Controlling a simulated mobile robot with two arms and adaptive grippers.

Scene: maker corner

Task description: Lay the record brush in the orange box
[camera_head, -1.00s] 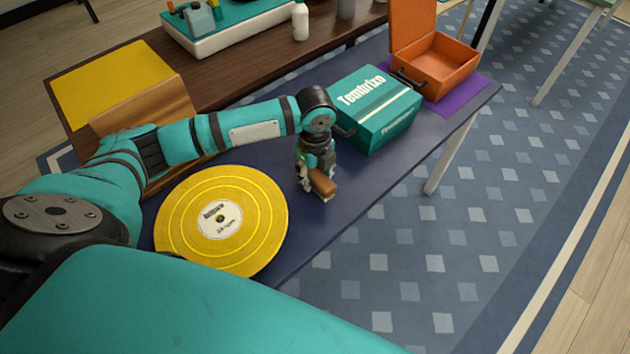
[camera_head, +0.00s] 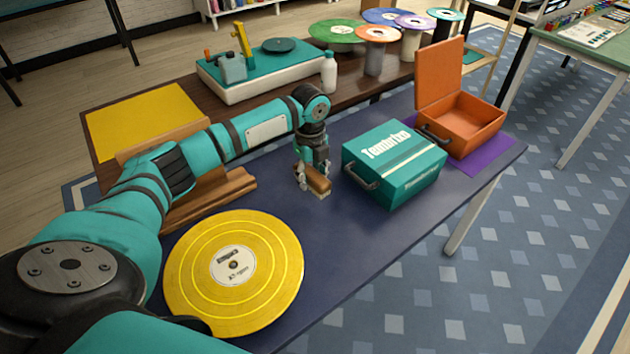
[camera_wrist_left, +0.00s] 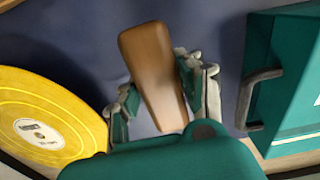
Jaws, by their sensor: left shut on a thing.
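The record brush (camera_head: 319,181) is a brown wooden block with a pale underside. My left gripper (camera_head: 313,184) is shut on it, over the dark blue table, between the yellow record and the teal case. The left wrist view shows the brush (camera_wrist_left: 152,70) between the two fingers of my left gripper (camera_wrist_left: 158,92). I cannot tell whether the brush touches the table. The orange box (camera_head: 474,127) stands open at the far right end of the table, its lid (camera_head: 440,75) raised at the back. Its inside looks empty where visible. My right gripper is not in view.
The teal case (camera_head: 395,165) with a handle stands between my left gripper and the orange box. The yellow record (camera_head: 232,268) lies at the near left. A purple mat (camera_head: 484,160) lies under the box. A turntable (camera_head: 262,72) and a white bottle (camera_head: 329,73) stand behind.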

